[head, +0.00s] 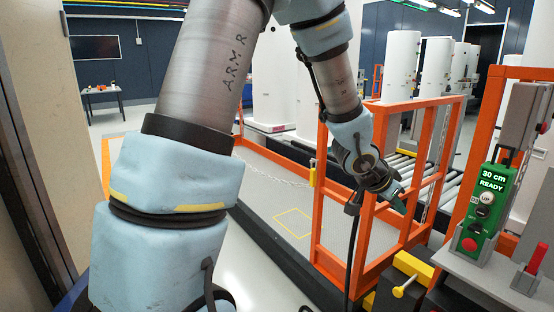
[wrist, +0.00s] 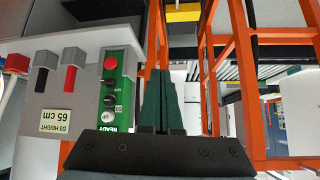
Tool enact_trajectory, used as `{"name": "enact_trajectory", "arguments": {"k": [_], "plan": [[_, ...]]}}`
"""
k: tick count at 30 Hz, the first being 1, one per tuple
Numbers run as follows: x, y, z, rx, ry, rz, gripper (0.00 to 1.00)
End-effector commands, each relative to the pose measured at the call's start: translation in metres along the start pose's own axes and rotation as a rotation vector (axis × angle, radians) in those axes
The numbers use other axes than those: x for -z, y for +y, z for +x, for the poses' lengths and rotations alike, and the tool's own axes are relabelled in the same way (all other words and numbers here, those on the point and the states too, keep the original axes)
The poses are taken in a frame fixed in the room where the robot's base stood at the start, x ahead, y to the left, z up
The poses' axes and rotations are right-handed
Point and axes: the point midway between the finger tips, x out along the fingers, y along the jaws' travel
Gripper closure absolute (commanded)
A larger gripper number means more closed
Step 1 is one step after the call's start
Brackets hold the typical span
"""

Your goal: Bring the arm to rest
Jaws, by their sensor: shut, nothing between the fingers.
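My arm reaches from the left foreground over to the middle right in the head view. My gripper (head: 399,203) hangs at its end, beside the orange rail frame (head: 318,195) and left of the green control box (head: 488,212). In the wrist view my gripper (wrist: 158,76) has its dark green fingers together with nothing between them. The gripper appears apart from the control box, which also shows in the wrist view (wrist: 117,85). Its display reads "30 cm READY" in the head view.
A grey lift platform (head: 262,188) with a yellow square outline lies behind the arm. Rollers (head: 448,182) and white tanks (head: 401,66) stand beyond the rails. A red lever (head: 536,258) and a yellow part (head: 412,268) are at the lower right. A label (wrist: 55,114) reads "D3 HEIGHT 65 cm".

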Motion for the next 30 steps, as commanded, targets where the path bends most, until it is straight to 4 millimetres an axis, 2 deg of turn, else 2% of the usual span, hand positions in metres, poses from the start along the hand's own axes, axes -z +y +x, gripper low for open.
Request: {"name": "enact_trajectory", "arguments": {"k": [1, 3, 7, 9, 11, 12, 15, 18, 21, 30], "plan": [[-0.020, -0.032, -0.017, 0.079, -0.049, -0.060, 1.00], [-0.050, -0.066, -0.040, 0.172, -0.123, -0.148, 1.00], [-0.114, -0.113, -0.093, 0.321, -0.269, -0.339, 1.00], [-0.151, -0.127, -0.126, 0.384, -0.349, -0.459, 1.00], [-0.181, -0.132, -0.152, 0.423, -0.412, -0.567, 1.00], [-0.199, -0.131, -0.169, 0.442, -0.451, -0.637, 1.00], [-0.235, -0.121, -0.204, 0.465, -0.528, -0.803, 1.00], [-0.257, -0.107, -0.227, 0.464, -0.575, -0.931, 1.00], [-0.267, -0.098, -0.237, 0.456, -0.596, -1.000, 1.00], [-0.270, -0.095, -0.239, 0.451, -0.603, -1.017, 1.00]]}}
